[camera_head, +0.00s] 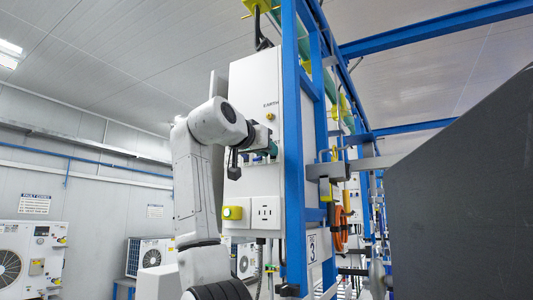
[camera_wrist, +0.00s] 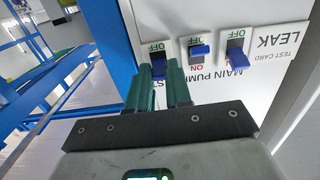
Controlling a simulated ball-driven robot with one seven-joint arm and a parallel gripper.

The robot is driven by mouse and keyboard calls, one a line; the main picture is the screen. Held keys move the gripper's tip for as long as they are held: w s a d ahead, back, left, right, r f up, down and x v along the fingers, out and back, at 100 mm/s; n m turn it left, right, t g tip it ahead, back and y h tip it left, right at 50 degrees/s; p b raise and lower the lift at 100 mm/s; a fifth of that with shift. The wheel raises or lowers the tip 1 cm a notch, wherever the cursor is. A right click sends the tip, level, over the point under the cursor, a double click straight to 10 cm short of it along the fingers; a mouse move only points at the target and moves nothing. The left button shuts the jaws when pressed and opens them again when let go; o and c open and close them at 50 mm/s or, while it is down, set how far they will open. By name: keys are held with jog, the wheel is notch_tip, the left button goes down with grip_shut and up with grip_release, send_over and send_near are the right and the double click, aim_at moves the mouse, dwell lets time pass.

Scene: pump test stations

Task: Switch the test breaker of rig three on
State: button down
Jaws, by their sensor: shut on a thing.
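The white rig panel (camera_head: 257,95), marked EARTH, stands on a blue frame, with a plate showing 3 (camera_head: 312,248) lower on that frame. My gripper (camera_head: 270,148) is at the panel's front. In the wrist view three blue-levered switches stand in a row. My gripper (camera_wrist: 160,72) has its green fingers around the left switch's blue lever (camera_wrist: 157,66). OFF shows above this lever; its lower marking is hidden by lever and fingers. The middle switch (camera_wrist: 199,50) shows OFF and ON, and the right switch (camera_wrist: 236,54) shows OFF. The left switch's name label is mostly hidden.
A yellow button box (camera_head: 232,212) and a socket (camera_head: 266,212) sit below on the panel. Blue uprights (camera_head: 292,150) stand close to the right of my gripper. A dark grey slab (camera_head: 465,190) fills the right side. White fan units (camera_head: 33,262) stand at left.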

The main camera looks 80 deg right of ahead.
jog(key=shift+r+t+y, duration=0.35)
jog(key=shift+t+y, duration=0.05)
jog(key=shift+y, duration=0.4)
jog(key=shift+d, duration=0.1)
jog(key=c, duration=1)
grip_release()
jog(key=shift+c, duration=0.2)
jog(key=b+v, duration=0.2)
jog(key=v, duration=0.8)
jog(key=shift+w+a+r, duration=0.2)
jog(key=shift+a, duration=0.15)
